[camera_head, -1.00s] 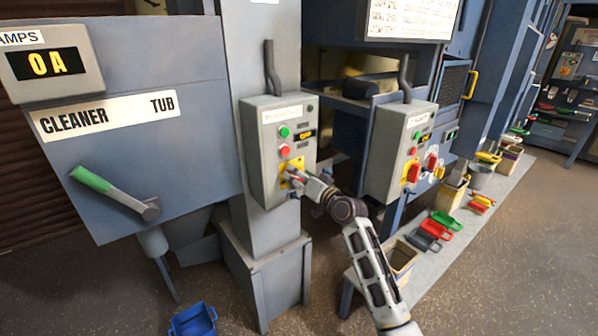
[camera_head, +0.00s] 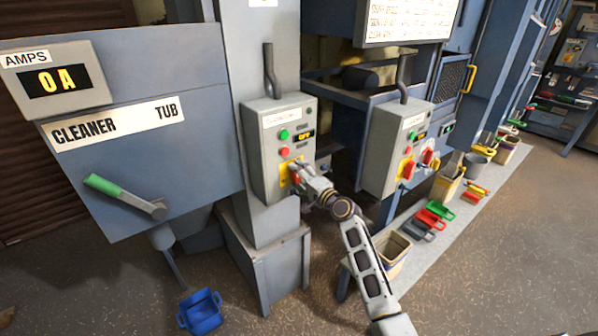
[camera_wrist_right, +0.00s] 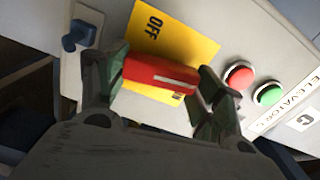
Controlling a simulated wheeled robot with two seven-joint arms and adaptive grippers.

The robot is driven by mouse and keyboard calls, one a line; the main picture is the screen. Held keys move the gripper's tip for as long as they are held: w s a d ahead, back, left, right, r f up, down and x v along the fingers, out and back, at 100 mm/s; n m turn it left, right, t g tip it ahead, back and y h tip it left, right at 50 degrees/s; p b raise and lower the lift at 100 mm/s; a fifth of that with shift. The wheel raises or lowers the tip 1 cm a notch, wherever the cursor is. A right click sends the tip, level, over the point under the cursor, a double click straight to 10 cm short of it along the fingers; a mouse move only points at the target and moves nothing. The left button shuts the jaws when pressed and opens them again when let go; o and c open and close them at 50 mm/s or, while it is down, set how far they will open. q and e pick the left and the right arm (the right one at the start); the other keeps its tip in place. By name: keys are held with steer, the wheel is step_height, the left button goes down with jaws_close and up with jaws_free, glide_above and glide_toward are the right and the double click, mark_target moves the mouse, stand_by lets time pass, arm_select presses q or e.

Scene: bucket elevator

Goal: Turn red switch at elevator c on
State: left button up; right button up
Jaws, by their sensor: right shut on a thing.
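The elevator C control box (camera_head: 262,186) is a grey panel on a blue-grey column in the head view. Its label reads ELEVATOR C in the right wrist view (camera_wrist_right: 280,118). The red switch (camera_wrist_right: 160,74) is a bar handle on a yellow plate (camera_wrist_right: 180,35), with OFF printed at the plate's upper left. A white line marks the handle's right half. My right gripper (camera_wrist_right: 162,80) is shut on the red switch, with green-grey pads at both handle ends. In the head view, the gripper (camera_head: 298,177) partly hides switch and plate. My left gripper is not in view.
A second grey box (camera_head: 392,150) with a red switch stands to the right. A blue bucket (camera_head: 200,312) lies on the floor.

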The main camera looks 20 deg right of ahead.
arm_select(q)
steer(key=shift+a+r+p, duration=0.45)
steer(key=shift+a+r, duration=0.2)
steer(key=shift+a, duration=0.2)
arm_select(e)
steer(key=shift+m, duration=1)
steer(key=o, duration=0.8)
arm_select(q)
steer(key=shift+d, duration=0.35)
arm_select(e)
steer(key=shift+o, duration=1.1)
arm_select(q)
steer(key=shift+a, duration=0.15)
arm_select(e)
steer(key=v, duration=1.2)
steer(key=shift+n, duration=0.3)
